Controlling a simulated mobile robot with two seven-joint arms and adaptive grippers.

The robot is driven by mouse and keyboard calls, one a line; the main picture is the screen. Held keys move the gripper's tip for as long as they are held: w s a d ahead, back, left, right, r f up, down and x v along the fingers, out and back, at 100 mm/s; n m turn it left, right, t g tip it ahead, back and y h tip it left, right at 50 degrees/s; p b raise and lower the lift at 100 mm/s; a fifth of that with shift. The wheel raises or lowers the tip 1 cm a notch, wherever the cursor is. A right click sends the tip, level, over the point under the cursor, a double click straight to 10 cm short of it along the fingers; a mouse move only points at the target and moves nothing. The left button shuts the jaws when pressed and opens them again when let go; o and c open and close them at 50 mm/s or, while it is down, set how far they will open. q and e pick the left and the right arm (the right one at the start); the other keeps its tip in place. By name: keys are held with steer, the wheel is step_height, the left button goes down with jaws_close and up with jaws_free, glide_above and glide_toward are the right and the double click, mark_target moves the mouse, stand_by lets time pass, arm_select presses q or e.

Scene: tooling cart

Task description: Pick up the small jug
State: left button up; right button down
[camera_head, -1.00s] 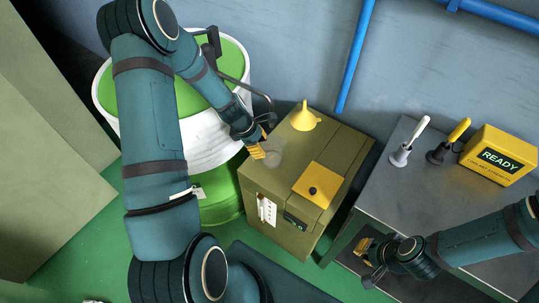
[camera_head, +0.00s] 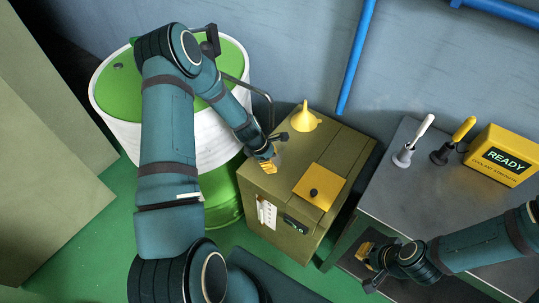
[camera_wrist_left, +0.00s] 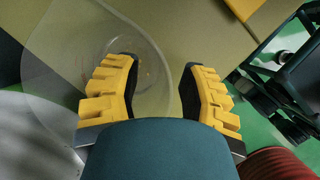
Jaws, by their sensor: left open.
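The small jug is clear and see-through; in the left wrist view the jug (camera_wrist_left: 150,50) fills the upper left. In the head view I cannot make it out behind my left gripper (camera_head: 268,165), low at the left edge of the olive cabinet top. In the left wrist view my left gripper (camera_wrist_left: 158,95) is open. Its left finger overlaps the jug's outline, and its right finger is right of the jug's edge. I cannot tell whether a finger touches it. My right gripper (camera_head: 370,255) is at the grey cart's left side, its jaw gap unclear.
The olive cabinet (camera_head: 335,150) carries a yellow funnel (camera_head: 304,120) and a yellow plate with a black knob (camera_head: 320,186). A white and green drum (camera_head: 115,105) stands left. The grey cart (camera_head: 400,195) holds two handled tools and a yellow READY box (camera_head: 500,156).

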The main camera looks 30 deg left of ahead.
arm_select(q)
steer(key=shift+o, duration=0.2)
jaws_close()
steer(key=shift+r, duration=0.25)
steer(key=shift+r+p, duration=0.6)
steer(key=shift+r, duration=0.95)
steer(key=s+d, duration=0.1)
steer(key=s, duration=1.6)
steer(key=shift+s+d, duration=0.2)
steer(key=shift+s, duration=0.2)
stand_by(1.6)
